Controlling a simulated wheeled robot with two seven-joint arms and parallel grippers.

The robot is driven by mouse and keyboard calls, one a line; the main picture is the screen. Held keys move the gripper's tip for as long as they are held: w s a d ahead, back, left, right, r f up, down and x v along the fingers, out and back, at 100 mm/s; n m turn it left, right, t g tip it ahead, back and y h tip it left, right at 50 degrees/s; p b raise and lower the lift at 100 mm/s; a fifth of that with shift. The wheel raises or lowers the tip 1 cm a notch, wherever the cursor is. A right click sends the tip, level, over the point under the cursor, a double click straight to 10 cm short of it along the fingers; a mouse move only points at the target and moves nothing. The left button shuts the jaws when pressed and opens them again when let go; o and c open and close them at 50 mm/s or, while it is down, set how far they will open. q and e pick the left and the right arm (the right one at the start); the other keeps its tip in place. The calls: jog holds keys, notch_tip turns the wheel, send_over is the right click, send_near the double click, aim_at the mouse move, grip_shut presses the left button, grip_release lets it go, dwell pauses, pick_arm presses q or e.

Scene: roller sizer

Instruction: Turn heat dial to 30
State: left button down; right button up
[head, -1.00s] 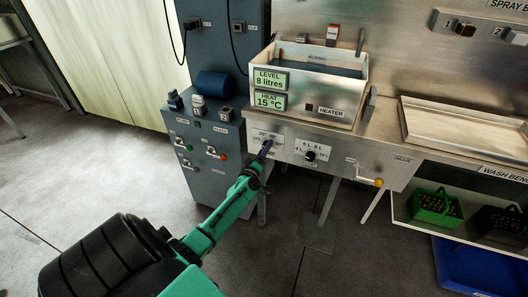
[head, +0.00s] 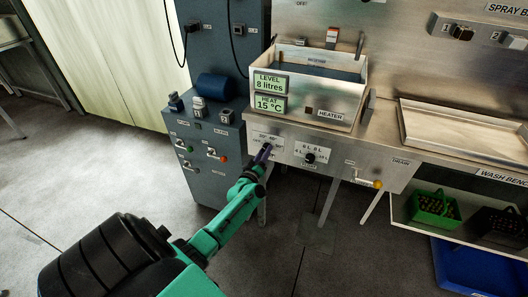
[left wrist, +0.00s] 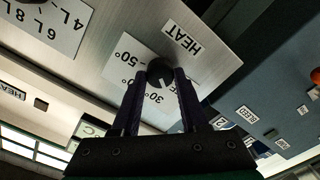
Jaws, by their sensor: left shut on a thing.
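The heat dial is a small dark round knob (left wrist: 160,72) on a white plate (left wrist: 128,60) marked HEAT, with degree figures including 30° and 50°. In the left wrist view the plate appears upside down. My left gripper (left wrist: 162,78) has its two dark fingers on either side of the knob, shut on it. In the head view my left gripper (head: 265,150) reaches the plate on the bench front and hides the dial. A pale mark shows on the knob, but its exact setting is unclear. The heat display (head: 270,103) reads 15 °C. My right gripper is not in view.
The level dial (head: 310,157) is right of the heat dial, and a yellow-ended drain handle (head: 377,183) is farther right. The steel heater tank (head: 335,105) stands above. A blue-grey cabinet (head: 202,160) stands close on the left.

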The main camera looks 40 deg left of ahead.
pick_arm(q)
jog(key=shift+m+p, duration=0.6)
jog(key=shift+m, duration=2.4)
jog(key=shift+c, duration=2.2)
grip_release()
jog(key=shift+s, duration=0.1)
jog(key=p+v, duration=0.2)
jog(key=v, duration=1.2)
